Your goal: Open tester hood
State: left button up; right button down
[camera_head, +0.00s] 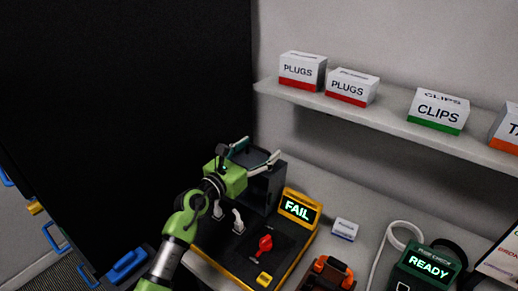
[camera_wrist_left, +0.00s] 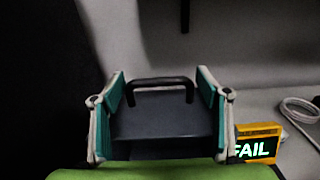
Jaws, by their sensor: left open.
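The tester (camera_head: 290,240) is a dark, yellow-edged bench unit with a lit display (camera_head: 298,208) reading FAIL. Its dark hood (camera_head: 268,186) is box-shaped and stands at the tester's back left. In the left wrist view the hood's top (camera_wrist_left: 160,120) carries a black bar handle (camera_wrist_left: 160,81). My left gripper (camera_head: 256,153) is open over the hood. In the left wrist view its teal-padded fingers (camera_wrist_left: 161,92) stand on either side of the handle, with gaps showing; I cannot tell whether they touch the hood. My right gripper is out of view.
A red knob (camera_head: 265,244) and yellow button (camera_head: 264,279) are on the tester's front. A small white box (camera_head: 344,229), an orange-and-brown item (camera_head: 330,273) and a READY device (camera_head: 428,266) stand to the right. A shelf (camera_head: 385,118) with labelled boxes runs above.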

aim_at(247, 167)
pick_arm(q)
jog(key=shift+w+d, duration=0.2)
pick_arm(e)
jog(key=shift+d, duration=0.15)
